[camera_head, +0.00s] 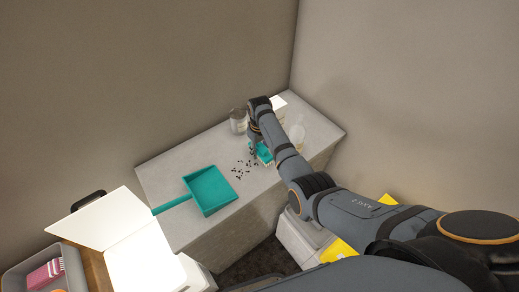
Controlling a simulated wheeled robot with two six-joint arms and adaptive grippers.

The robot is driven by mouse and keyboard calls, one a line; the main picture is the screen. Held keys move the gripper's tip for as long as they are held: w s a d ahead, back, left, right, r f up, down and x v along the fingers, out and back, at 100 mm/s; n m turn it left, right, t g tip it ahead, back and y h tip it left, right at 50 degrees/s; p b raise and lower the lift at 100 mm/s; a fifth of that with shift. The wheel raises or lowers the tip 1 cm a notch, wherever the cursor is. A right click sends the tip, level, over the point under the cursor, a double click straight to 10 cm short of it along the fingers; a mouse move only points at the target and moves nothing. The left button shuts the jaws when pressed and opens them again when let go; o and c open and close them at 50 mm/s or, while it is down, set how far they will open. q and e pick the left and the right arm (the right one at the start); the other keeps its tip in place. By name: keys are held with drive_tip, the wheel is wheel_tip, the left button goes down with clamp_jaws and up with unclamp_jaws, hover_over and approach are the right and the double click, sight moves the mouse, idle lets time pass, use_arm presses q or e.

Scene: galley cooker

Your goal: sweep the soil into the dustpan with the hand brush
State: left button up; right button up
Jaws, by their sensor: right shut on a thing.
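A teal dustpan (212,191) lies on the grey counter, its handle pointing left. The soil (241,169) is a scatter of small dark bits on the counter, just right of the dustpan. My right gripper (257,145) is shut on the hand brush (264,155), a teal brush with pale bristles. The brush is low over the counter, to the right of the soil; I cannot tell whether its bristles touch the surface. My gripper hides part of the brush. My left gripper is not in view.
A grey jar (238,121) and a clear glass (298,135) stand on the counter behind and right of the brush. Walls close off the back and right.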

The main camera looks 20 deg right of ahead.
sight(247, 163)
drive_tip(key=shift+f, duration=0.2)
drive_tip(key=shift+s+a+r+p, duration=0.1)
drive_tip(key=shift+s+a+p, duration=0.15)
drive_tip(key=shift+a+p, duration=0.25)
drive_tip(key=shift+s+a+r+p, duration=0.1)
drive_tip(key=shift+s+a+p, duration=0.15)
drive_tip(key=shift+a, duration=0.65)
drive_tip(key=shift+s+a+p, duration=0.2)
drive_tip(key=shift+a+p, duration=0.15)
drive_tip(key=shift+a, duration=0.25)
drive_tip(key=shift+s+a+f, duration=0.15)
drive_tip(key=shift+s+a, duration=0.2)
drive_tip(key=shift+a, duration=0.4)
drive_tip(key=shift+a+p, duration=0.15)
drive_tip(key=shift+p, duration=0.15)
